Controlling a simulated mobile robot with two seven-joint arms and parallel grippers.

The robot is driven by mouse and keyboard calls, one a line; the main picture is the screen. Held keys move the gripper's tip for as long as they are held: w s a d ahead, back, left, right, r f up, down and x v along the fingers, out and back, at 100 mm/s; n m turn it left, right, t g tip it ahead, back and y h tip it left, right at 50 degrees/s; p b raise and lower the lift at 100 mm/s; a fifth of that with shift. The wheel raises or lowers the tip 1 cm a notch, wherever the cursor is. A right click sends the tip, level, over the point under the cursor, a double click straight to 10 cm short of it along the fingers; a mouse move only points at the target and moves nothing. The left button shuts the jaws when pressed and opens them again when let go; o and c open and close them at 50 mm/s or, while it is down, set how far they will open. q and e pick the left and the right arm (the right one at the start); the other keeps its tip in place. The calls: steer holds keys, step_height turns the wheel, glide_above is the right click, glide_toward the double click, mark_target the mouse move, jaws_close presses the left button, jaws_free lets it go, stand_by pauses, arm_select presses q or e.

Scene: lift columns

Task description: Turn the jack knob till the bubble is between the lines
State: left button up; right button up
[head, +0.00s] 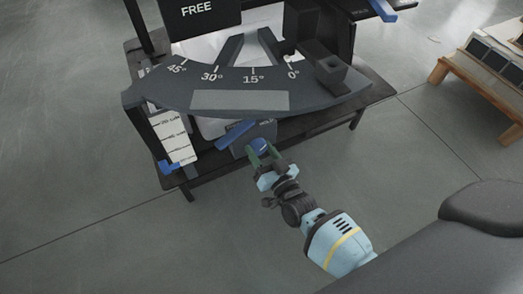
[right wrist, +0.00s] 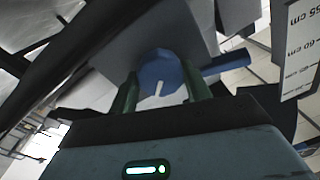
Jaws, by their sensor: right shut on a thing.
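The blue knob (head: 259,145) sits low on the front of the dark stand, below the curved angle plate. In the right wrist view the knob (right wrist: 160,73) is round with a white pointer mark, and lies between two green fingers. My right gripper (head: 261,156) is closed on the knob from the front, one finger on each side. I cannot make out any bubble or its lines in either view. My left gripper is not in view.
The dark curved plate (head: 240,82) with angle marks overhangs the knob. A blue lever (head: 236,134) sticks out just left of it, near a white scale card (head: 174,137). A wooden-legged bench (head: 480,75) stands at right. Open floor lies in front.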

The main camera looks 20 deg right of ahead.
stand_by(0.3)
steer(key=o, duration=1)
steer(key=shift+c, duration=0.2)
steer(key=s+p, duration=0.2)
steer(key=s, duration=0.5)
steer(key=shift+s+d+f+p, duration=0.25)
steer(key=shift+s+d+p, duration=0.05)
steer(key=shift+s, duration=0.1)
